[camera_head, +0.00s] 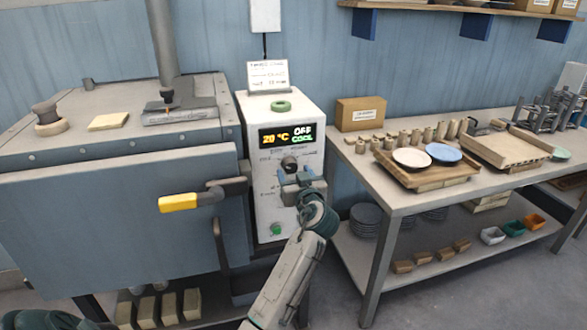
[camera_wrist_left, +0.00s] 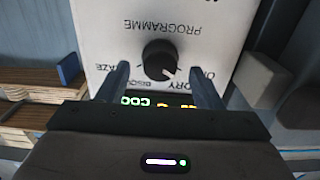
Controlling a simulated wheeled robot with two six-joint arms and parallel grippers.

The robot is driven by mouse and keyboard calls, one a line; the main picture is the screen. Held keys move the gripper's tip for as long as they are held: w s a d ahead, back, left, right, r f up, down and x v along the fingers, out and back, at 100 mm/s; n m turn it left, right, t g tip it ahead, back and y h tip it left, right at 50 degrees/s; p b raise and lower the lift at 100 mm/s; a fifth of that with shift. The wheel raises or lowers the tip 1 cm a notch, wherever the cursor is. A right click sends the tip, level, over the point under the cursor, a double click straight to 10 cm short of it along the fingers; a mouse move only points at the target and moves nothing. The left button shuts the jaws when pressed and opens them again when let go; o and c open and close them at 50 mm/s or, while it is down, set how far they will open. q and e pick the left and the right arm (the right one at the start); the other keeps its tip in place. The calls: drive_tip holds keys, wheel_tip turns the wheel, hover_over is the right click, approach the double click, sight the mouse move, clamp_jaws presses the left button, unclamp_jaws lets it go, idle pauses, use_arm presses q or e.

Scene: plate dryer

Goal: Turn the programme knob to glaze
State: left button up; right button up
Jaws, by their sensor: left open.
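The dark round programme knob (camera_head: 289,163) is on the white control box (camera_head: 262,205), below a lit display (camera_head: 287,136) reading 20 °C, OFF and COOL. In the left wrist view the knob (camera_wrist_left: 160,60) appears upside down with its PROGRAMME label; a small pale mark on it points to the lower right. Part of a label ending in "AZE" shows to the left. My left gripper (camera_head: 300,182) is open in front of the panel, just below the knob in the head view. In the wrist view its fingers (camera_wrist_left: 157,90) stand apart on either side; contact is not visible. My right gripper is out of view.
The kiln (camera_head: 90,210) with a yellow-gripped handle (camera_head: 178,202) stands left of the box. A workbench (camera_head: 400,200) with plates and small pots stands to the right. A green button (camera_head: 276,229) is lower on the panel.

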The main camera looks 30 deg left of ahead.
use_arm(q)
drive_tip(key=shift+x, duration=0.8)
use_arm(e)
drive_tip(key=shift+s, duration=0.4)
use_arm(q)
drive_tip(key=c, duration=1)
